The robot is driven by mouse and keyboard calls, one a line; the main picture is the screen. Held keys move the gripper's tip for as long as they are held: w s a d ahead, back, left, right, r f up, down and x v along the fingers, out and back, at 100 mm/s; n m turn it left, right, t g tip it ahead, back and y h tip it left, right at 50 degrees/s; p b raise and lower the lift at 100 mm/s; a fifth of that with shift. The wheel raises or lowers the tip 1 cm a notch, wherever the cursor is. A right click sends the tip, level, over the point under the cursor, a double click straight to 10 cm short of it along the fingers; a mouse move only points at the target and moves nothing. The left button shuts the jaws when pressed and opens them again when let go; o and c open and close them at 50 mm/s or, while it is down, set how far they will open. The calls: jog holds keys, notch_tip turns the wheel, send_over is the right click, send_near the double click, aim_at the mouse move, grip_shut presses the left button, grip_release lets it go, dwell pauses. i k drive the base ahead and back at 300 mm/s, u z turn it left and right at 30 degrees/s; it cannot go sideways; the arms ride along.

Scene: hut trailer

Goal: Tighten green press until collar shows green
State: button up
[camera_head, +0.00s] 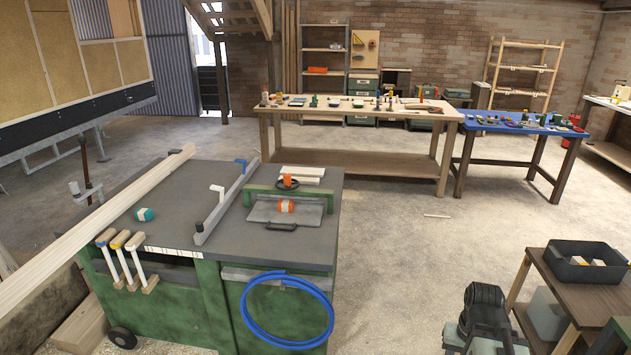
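The green press (262,191) stands on the dark grey top of a green wheeled workbench in the camera_head view, at the middle left. It is a low green frame with a crossbar over a flat grey plate (258,213). A dark round handwheel (288,185) with an orange part (290,179) sits at the crossbar. An orange and white roll-like piece (286,206) is just in front of the bar, by the plate. I see no green on a collar; the collar itself is too small to make out.
The workbench (175,220) carries a grey fence (226,203), a long pale board (95,227) and a teal roll (145,214). A blue hose coil (243,312) hangs on its front. The concrete floor (400,260) right of the bench is mostly clear.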

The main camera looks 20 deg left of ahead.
aim_at(287, 179)
jog(key=u, duration=0.15)
jog(key=i, duration=1.25)
jog(key=u, duration=0.7)
jog(key=i, duration=1.25)
jog(key=u, duration=0.6)
jog(key=k, duration=0.45)
jog(key=u, duration=0.2)
jog(key=i, duration=0.5)
jog(key=z, duration=0.15)
